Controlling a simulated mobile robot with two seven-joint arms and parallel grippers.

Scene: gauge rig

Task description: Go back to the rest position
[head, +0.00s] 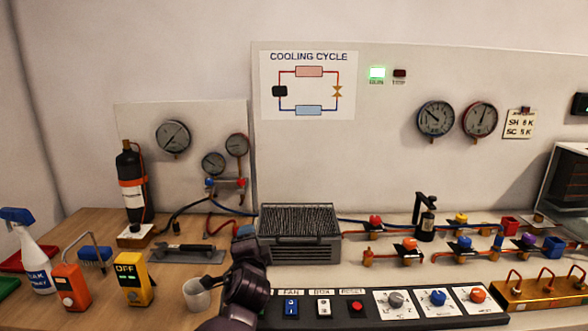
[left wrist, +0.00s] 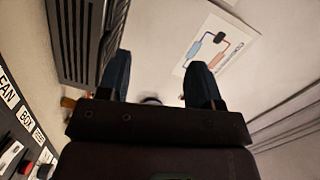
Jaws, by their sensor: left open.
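My left gripper (head: 245,232) is in front of the left end of the grey finned unit (head: 300,240), above the bench, with its arm rising from the bottom edge. In the left wrist view its two blue fingers (left wrist: 160,85) stand wide apart with nothing between them. The finned unit's slatted side (left wrist: 80,40) shows at the left of that view, beside one finger. My right gripper is in neither view.
A white mug (head: 197,294) stands close to the left of my arm. The switch panel (head: 340,311) with FAN, BOX and RESET lies to its right. A yellow meter (head: 133,280), an orange device (head: 71,288) and a spray bottle (head: 38,262) stand further left.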

